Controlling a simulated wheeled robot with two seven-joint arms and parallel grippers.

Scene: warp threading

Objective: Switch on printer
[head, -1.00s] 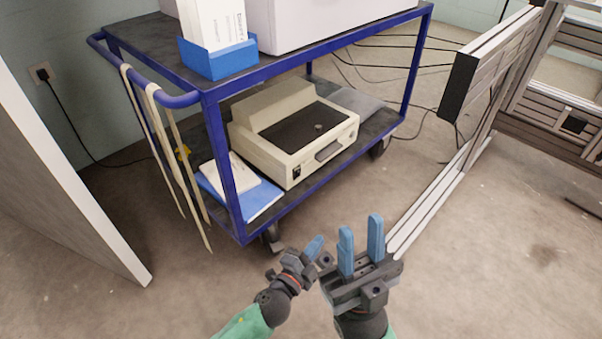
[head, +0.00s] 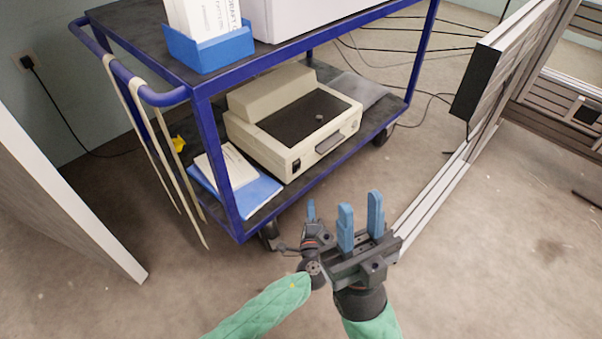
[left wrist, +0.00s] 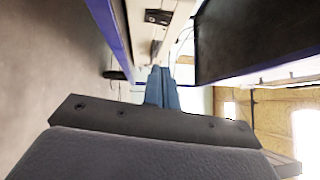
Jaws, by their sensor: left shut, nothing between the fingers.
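The beige printer (head: 275,152) with a dark top panel sits on the lower shelf of a blue-framed cart. A small black switch (head: 296,166) is at the left end of its front face, and a dark rectangular switch also shows in the left wrist view (left wrist: 158,17). My left gripper (head: 311,210) is shut and empty, pointing up in front of the cart, apart from the printer. Its blue fingers (left wrist: 160,88) are together in the left wrist view. My right gripper (head: 361,212) is open and empty, just right of the left one.
The cart's blue post (head: 216,160) stands left of the printer. A blue folder with papers (head: 258,196) lies beside the printer. A blue box of cards (head: 210,50) stands on the top shelf. A metal-profile frame (head: 440,190) stands at right.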

